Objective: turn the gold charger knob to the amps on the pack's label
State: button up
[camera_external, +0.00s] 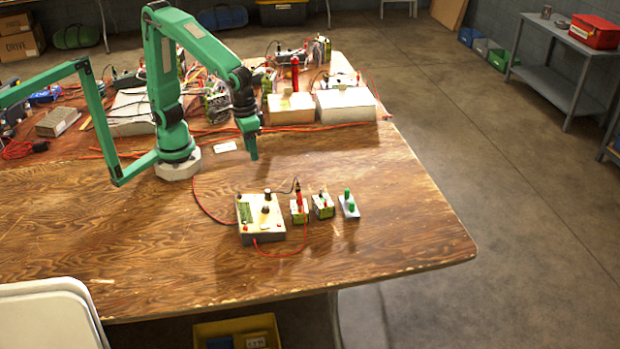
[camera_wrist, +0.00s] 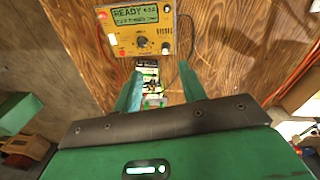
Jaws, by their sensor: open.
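The charger (camera_wrist: 112,45) has a gold face in the wrist view, with a display reading READY and smaller text I cannot read surely. A dark round knob (camera_wrist: 142,40) sits on its face. In the external view the charger (camera_external: 253,224) looks pale and lies flat on the table. A battery pack (camera_wrist: 147,72) shows partly between my fingers in the wrist view; its label is too small to read. My gripper (camera_wrist: 158,88) is open and empty, its two green fingers apart. In the external view my gripper (camera_external: 252,154) hangs above the table behind the charger, touching nothing.
Two small packs (camera_external: 299,211) (camera_external: 323,206) and a plate with green posts (camera_external: 349,207) stand right of the charger. A red cable (camera_external: 270,255) loops in front. Larger boxes (camera_external: 346,106) and wiring crowd the back. The table's front right is clear.

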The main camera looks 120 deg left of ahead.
aim_at(266, 207)
jog(key=shift+w+d+f+n+g, duration=0.4)
jog(key=shift+w+f+n, duration=0.65)
jog(key=shift+f, duration=0.35)
jog(key=shift+w+d+f+n+g, duration=0.4)
jog(key=shift+w+f+n, duration=0.4)
jog(key=shift+w+f, duration=0.5)
jog(key=shift+w+d+f+n+g, duration=0.3)
jog(key=shift+w+d+f+n, duration=0.15)
jog(key=shift+w+f+n, duration=0.8)
jog(key=shift+s+f+m, duration=0.25)
jog(key=shift+f+m, duration=0.05)
jog(key=shift+f, duration=0.05)
jog(key=shift+s+f, duration=0.25)
jog(key=shift+f, duration=1.65)
jog(key=shift+s+f, duration=0.2)
jog(key=shift+f, duration=1.65)
grip_shut()
